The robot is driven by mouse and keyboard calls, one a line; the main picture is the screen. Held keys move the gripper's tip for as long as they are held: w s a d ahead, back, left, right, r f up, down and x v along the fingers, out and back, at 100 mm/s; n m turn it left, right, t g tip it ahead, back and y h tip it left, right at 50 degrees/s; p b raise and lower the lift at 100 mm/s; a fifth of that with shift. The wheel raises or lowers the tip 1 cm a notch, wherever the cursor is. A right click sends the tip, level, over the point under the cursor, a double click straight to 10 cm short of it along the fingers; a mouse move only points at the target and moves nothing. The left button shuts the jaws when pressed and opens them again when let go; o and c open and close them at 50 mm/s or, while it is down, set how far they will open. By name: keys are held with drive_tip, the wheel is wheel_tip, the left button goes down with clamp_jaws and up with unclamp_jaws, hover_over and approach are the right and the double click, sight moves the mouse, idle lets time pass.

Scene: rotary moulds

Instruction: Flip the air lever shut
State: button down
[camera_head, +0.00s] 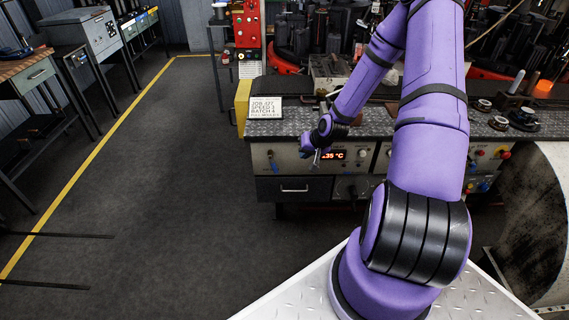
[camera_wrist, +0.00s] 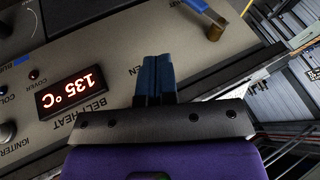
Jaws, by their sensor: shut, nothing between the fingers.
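A lever with a blue handle and a brass-coloured end (camera_wrist: 214,32) is on the panel at the top of the wrist view, partly cut off by the frame edge. No label naming it as the air lever can be read. My gripper (camera_wrist: 157,60) has its two blue fingers together, with nothing between them. Its tips point at the panel, below and left of the lever in the wrist view, and apart from it. In the head view my gripper (camera_head: 314,162) is in front of the left part of the control panel, left of the red display.
The red display (camera_wrist: 71,91) reads 135 °C above BELT HEAT, upside down in the wrist view. A dark knob (camera_wrist: 7,131) is near IGNITER. In the head view, a job card (camera_head: 264,108) stands on the bench's left end.

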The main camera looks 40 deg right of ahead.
sight(273, 165)
drive_tip(key=x, duration=0.9)
drive_tip(key=shift+a+f, duration=0.1)
drive_tip(key=shift+f, duration=0.15)
drive_tip(key=shift+w+a+f, duration=0.45)
drive_tip(key=shift+w+a, duration=0.3)
drive_tip(key=shift+a, duration=0.1)
drive_tip(key=shift+w+a+f, duration=0.25)
drive_tip(key=shift+w+a, duration=0.3)
drive_tip(key=shift+a, duration=0.2)
drive_tip(key=shift+a+f, duration=0.15)
drive_tip(key=shift+f, duration=0.05)
drive_tip(key=shift+w+f, duration=0.1)
drive_tip(key=shift+f, duration=0.1)
drive_tip(key=shift+w+a+f+t+y, duration=0.2)
drive_tip(key=shift+w+a+t+y, duration=0.1)
drive_tip(key=shift+a+y, duration=0.15)
drive_tip(key=shift+r, duration=0.1)
